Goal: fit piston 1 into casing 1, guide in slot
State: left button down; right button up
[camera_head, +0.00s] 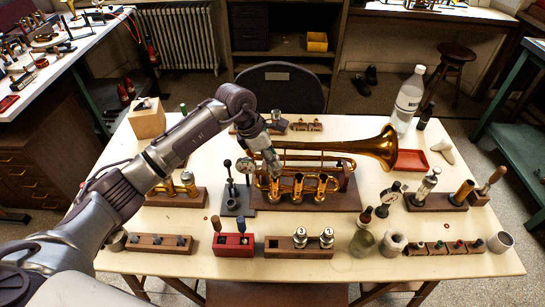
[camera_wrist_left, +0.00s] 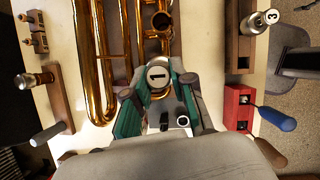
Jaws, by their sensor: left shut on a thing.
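The brass horn (camera_head: 330,157) lies across a dark wooden stand on the table, its bell to the right. Its casings stand in a row at the front; casing 1 (camera_head: 275,188) is the leftmost. My left gripper (camera_head: 271,165) points down just above casing 1. In the left wrist view my left gripper (camera_wrist_left: 160,88) is shut on piston 1 (camera_wrist_left: 158,72), whose white cap marked "1" faces the camera. The gripper hides the piston's lower part, its guide and the casing's slot, so I cannot tell how they line up. My right gripper is not in view.
A wooden rack (camera_head: 285,251) in front holds two pistons and an empty place. A red block (camera_head: 233,245) with screwdrivers and a dial gauge stand (camera_head: 238,203) are close on the left. A clear bottle (camera_head: 408,100) and red tray (camera_head: 411,160) stand at the right.

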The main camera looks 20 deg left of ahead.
pick_arm(q)
jog(key=shift+f+b, duration=0.85)
jog(key=shift+f, duration=0.25)
jog(key=shift+f, duration=0.15)
jog(key=c, duration=0.9)
grip_release()
jog(key=v, duration=1.2)
jog(key=shift+s+f, duration=0.1)
